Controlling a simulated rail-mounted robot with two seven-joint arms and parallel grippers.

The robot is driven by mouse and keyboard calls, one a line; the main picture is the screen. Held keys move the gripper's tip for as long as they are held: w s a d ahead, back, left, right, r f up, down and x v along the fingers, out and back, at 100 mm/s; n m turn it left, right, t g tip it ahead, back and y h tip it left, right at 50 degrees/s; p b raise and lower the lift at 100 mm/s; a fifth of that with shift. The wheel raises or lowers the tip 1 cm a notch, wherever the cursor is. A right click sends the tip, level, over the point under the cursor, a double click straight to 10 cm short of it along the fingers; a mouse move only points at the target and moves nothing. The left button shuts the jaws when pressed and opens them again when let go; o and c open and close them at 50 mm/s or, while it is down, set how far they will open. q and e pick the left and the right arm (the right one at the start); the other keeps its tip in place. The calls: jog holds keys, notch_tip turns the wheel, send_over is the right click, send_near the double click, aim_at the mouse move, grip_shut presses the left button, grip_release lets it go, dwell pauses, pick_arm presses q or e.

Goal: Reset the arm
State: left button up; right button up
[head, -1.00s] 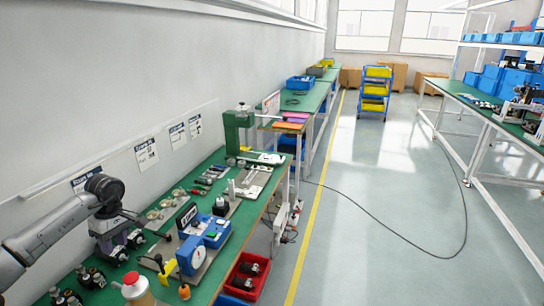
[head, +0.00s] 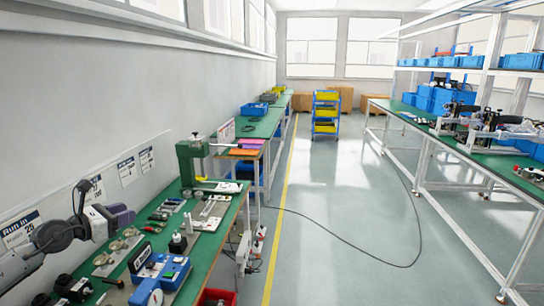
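My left arm (head: 28,264) comes in from the lower left, grey with a dark round wrist joint. The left gripper (head: 118,216) is raised at the near left, in front of the wall and above the left edge of the green workbench (head: 222,224). Its fingers are small and turned, so I cannot make out whether they are apart. Nothing can be made out between them. My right arm and gripper are out of the picture.
The workbench holds a green press (head: 190,160), a blue device (head: 160,270), and several small tools and parts. A red bin (head: 216,297) is below it. The aisle floor (head: 330,230) is open, crossed by a black cable (head: 350,243). Another bench (head: 470,160) stands right.

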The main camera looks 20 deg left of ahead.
pick_arm(q)
jog(key=s+d+r+n+t+y, duration=0.1)
jog(key=d+r+n+t+y, duration=0.35)
jog(key=n, duration=0.45)
jog(key=s+d+r+n+t+y, duration=0.1)
jog(key=r+n+t+y, duration=0.35)
jog(key=r+n, duration=0.4)
jog(key=s+d+f+n+g+h, duration=0.1)
jog(key=s+d+f+n+g, duration=0.45)
jog(key=f, duration=0.45)
jog(key=s+d+f+n+g, duration=0.35)
jog(key=d+f+n, duration=0.25)
jog(key=d+f, duration=0.4)
jog(key=s+d+f+n+g+h, duration=0.1)
jog(key=s+d+f+n+g, duration=0.35)
jog(key=f, duration=0.65)
jog(key=s+d+f+n+g+h, duration=0.1)
jog(key=s+d+f+g, duration=0.25)
jog(key=s+f, duration=0.3)
jog(key=s+d+f+n+g+h+p, duration=0.1)
jog(key=s+d+f+n+g+h, duration=0.1)
jog(key=s+d+f, duration=0.5)
jog(key=s+d+f+n+g+h, duration=0.1)
jog(key=s+d+f+g, duration=0.1)
jog(key=s+f, duration=0.45)
notch_tip(320, 180, up, 40)
jog(key=s+p, duration=0.2)
jog(key=p, duration=3.6)
jog(key=shift+a+f, duration=0.25)
jog(key=shift+a, duration=0.05)
